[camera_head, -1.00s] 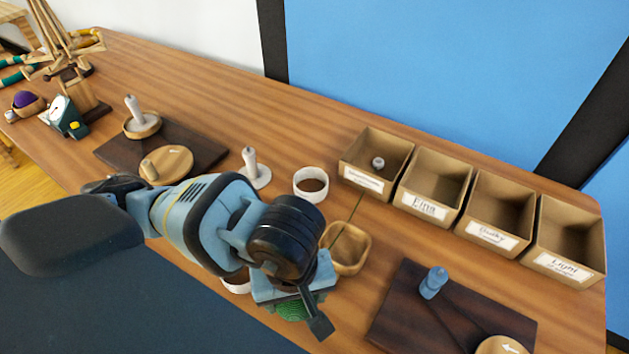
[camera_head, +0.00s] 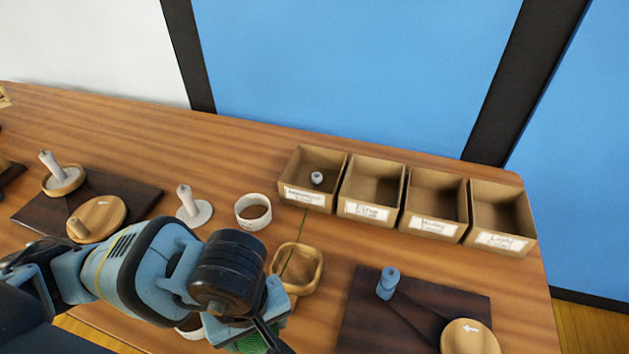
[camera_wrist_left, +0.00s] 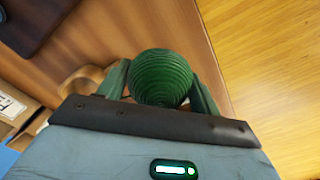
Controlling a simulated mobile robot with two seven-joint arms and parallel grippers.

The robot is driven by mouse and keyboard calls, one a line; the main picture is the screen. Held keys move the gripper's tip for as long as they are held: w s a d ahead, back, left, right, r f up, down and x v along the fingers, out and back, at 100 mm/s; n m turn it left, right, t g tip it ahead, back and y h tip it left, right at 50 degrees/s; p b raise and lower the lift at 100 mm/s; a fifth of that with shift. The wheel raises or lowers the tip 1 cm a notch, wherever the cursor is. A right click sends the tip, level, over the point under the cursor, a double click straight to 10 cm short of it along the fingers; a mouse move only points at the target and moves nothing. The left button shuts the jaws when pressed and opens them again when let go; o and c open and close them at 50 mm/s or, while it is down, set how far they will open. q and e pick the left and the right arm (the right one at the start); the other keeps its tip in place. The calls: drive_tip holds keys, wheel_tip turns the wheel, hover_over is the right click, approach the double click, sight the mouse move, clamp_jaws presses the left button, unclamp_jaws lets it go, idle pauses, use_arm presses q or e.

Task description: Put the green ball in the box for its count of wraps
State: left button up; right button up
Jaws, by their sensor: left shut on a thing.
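My left gripper (camera_head: 262,335) is shut on the green ball (camera_head: 250,344), a wound yarn ball. The ball also shows between the two fingers in the left wrist view (camera_wrist_left: 161,78). In the head view my gripper hides most of it. It is near the table's front edge. Four labelled cardboard boxes stand in a row at the back right: the leftmost box (camera_head: 288,195) holds a small grey spool, then the "Fine" box (camera_head: 362,211), the "Bulky" box (camera_head: 432,226) and the "Light" box (camera_head: 500,241), which look empty. My right gripper is out of view.
A wooden bowl (camera_head: 315,270) with a thin green strand stands between my gripper and the boxes. A white ring cup (camera_head: 253,222) and a white peg stand (camera_head: 190,213) are left of it. Dark boards (camera_head: 365,325) with pegs and wooden discs lie at both sides.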

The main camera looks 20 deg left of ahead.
use_arm(q)
drive_tip(key=w+a+r+m, duration=0.3)
drive_tip(key=w+r+m, duration=0.1)
drive_tip(key=w, duration=0.3)
drive_tip(key=w+a+r+m, duration=0.3)
drive_tip(key=w+r+m, duration=0.1)
drive_tip(key=w, duration=0.3)
drive_tip(key=shift+w+a+r+m, duration=0.2)
drive_tip(key=shift+w+r+m, duration=0.15)
drive_tip(key=shift+r, duration=0.45)
drive_tip(key=shift+w, duration=0.15)
